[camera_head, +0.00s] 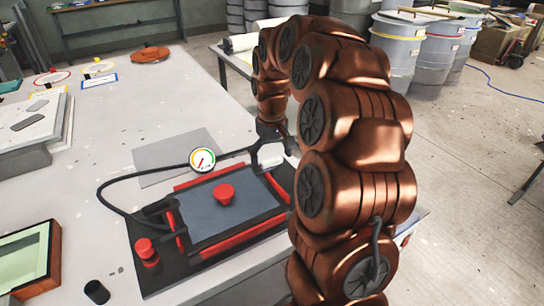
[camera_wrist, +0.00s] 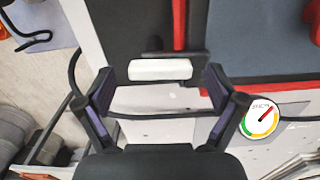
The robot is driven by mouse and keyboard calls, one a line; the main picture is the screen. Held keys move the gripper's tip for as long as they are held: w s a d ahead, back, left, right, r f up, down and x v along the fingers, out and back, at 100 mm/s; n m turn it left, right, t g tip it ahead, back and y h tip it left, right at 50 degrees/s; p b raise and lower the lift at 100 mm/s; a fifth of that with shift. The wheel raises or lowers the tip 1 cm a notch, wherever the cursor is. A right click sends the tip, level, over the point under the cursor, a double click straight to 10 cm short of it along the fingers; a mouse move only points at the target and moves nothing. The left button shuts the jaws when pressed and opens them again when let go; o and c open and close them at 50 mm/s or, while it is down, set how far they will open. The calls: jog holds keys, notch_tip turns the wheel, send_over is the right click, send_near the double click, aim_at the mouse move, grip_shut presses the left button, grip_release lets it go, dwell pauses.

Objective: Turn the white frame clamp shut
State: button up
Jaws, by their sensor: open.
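The white frame clamp (camera_head: 270,160) shows as a short white bar at the far right corner of a red frame (camera_head: 243,236) on the table. In the wrist view the white clamp (camera_wrist: 160,70) lies crosswise near the fingertips, beside a black bar and the end of a red rail. My gripper (camera_wrist: 160,86) is open, with one finger on each side of the clamp and a gap at both ends. Whether the fingers are at its height I cannot tell. In the head view my gripper (camera_head: 273,133) is just above the clamp, partly hidden by my arm.
The frame surrounds a blue-grey panel (camera_head: 215,215) with a red knob (camera_head: 223,193) on it. A round gauge (camera_head: 202,160) and black hose lie behind. A red-capped part (camera_head: 146,252) stands front left. A framed tray (camera_head: 30,260) is at left; the far table is mostly clear.

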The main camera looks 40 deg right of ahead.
aim_at(272, 159)
notch_tip(272, 159, up, 12)
dwell(0.6)
dwell(0.4)
jog(key=s+a+n+p, duration=0.2)
jog(key=s+a+p, duration=0.2)
jog(key=s+a, duration=0.9)
jog(key=s+a+f+g+p, duration=0.1)
jog(key=s+a+f, duration=0.1)
jog(key=s, duration=0.6)
jog(key=s+a+f+p, duration=0.2)
jog(key=s+a, duration=0.3)
jog(key=s, duration=0.3)
jog(key=shift+s+f+g, duration=0.3)
jog(key=shift+f+g, duration=0.05)
jog(key=shift+g, duration=0.05)
jog(key=shift+c, duration=0.3)
